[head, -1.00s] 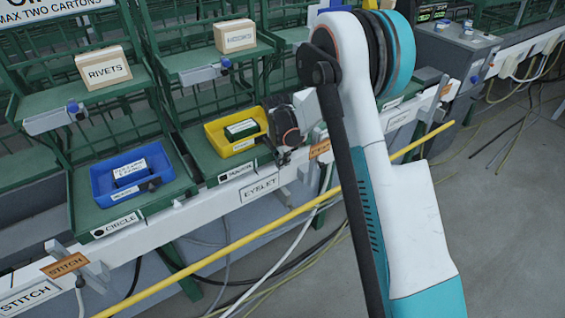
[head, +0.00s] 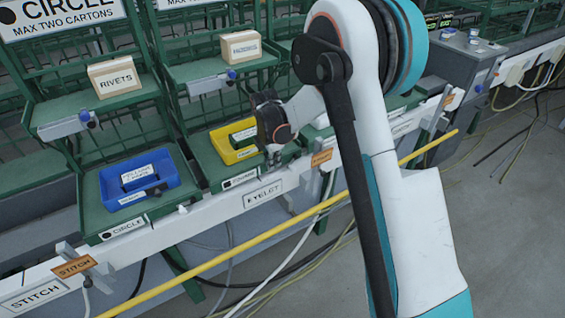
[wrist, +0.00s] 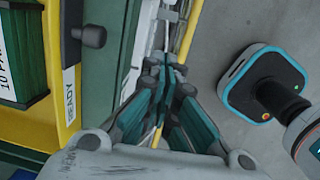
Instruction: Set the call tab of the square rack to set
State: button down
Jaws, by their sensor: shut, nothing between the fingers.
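The middle rack has a green lower shelf (head: 213,172) holding a yellow bin. Its front label (head: 240,179) is too small to read surely as square. My gripper (head: 273,158) is by the right front corner of this shelf, partly covering the bin. In the wrist view my gripper (wrist: 165,68) is shut and empty, its fingertips together. A dark round knob (wrist: 92,36) on a short stem sticks out from the green edge, up and left of the fingertips and apart from them. It may be the call tab; its setting cannot be told.
The yellow bin (wrist: 58,112) bears a READY label and holds a dark green carton (wrist: 22,50). The circle rack's blue bin (head: 157,200) is to the left. A white EYELET rail (head: 288,184) and a yellow pipe (head: 225,255) run along the front. Cables hang below.

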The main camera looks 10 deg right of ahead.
jog(key=s+a+r+p, duration=0.1)
jog(key=a+r, duration=0.2)
jog(key=r, duration=0.1)
jog(key=shift+s+a+r, duration=0.3)
jog(key=shift+r, duration=0.1)
jog(key=s+d+r+m+t, duration=0.1)
jog(key=s+d+r+m, duration=0.2)
jog(key=s+r+m, duration=0.35)
jog(key=s+d+r+m+t, duration=0.2)
jog(key=s+d+r+m, duration=0.15)
jog(key=s+r, duration=0.6)
jog(key=s+d+r+m+t, duration=0.1)
jog(key=s+r+m, duration=0.1)
jog(key=s+m, duration=0.3)
jog(key=s+d+r+m+t+y, duration=0.1)
jog(key=s+m, duration=0.5)
jog(key=s, duration=0.4)
jog(key=shift+s+r+t, duration=0.35)
jog(key=shift+t, duration=0.05)
jog(key=c, duration=2.3)
grip_release()
jog(key=shift+s+d+f, duration=0.1)
jog(key=shift+s+d, duration=0.05)
jog(key=shift+s, duration=0.1)
jog(key=o, duration=0.8)
jog(key=shift+s+m, duration=0.1)
jog(key=shift+m, duration=0.2)
jog(key=shift+o, duration=0.2)
jog(key=shift+s+f, duration=0.1)
